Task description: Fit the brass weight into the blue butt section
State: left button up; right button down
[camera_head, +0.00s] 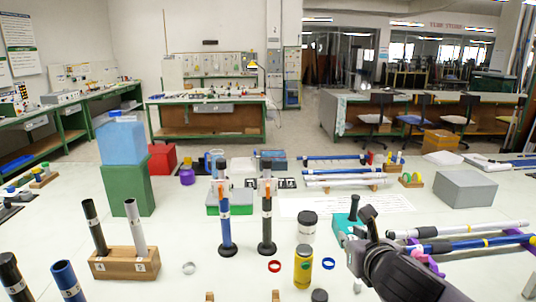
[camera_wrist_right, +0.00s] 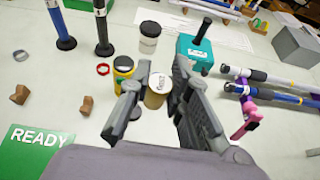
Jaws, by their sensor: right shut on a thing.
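My right gripper (camera_wrist_right: 158,100) is shut on a short tan-brass cylinder (camera_wrist_right: 156,98) with a pale marked top, which I take for the brass weight. It is hidden in the head view, where the dark right gripper (camera_head: 366,222) shows at the right front, beside the teal block. A blue tube (camera_head: 68,282) with an open-looking top and pale markings stands upright at the front left; it looks like the blue butt section. Another blue rod (camera_head: 224,218) stands upright on a round black foot, mid-table. My left gripper is not in view.
A yellow jar (camera_head: 303,267) and a white jar (camera_head: 306,227) stand left of the right gripper. A wooden block (camera_head: 125,264) holds a black and a grey tube. A black rod (camera_head: 267,220) stands mid-table. Rods lie at right on purple rests (camera_wrist_right: 240,128). A green READY mat (camera_wrist_right: 36,146) lies in front.

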jog(key=f+v, duration=0.1)
jog(key=v, duration=0.5)
jog(key=b, duration=0.5)
send_over(325, 283)
notch_tip(325, 283, down, 7)
notch_tip(325, 283, down, 15)
jog(key=shift+a+f+b, duration=0.1)
jog(key=shift+f+b, duration=0.1)
jog(key=shift+b, duration=0.55)
notch_tip(325, 283, down, 4)
jog(key=shift+f+b, duration=0.2)
jog(key=shift+b, duration=0.1)
jog(key=c, duration=1.5)
grip_release()
jog(key=shift+f, duration=0.1)
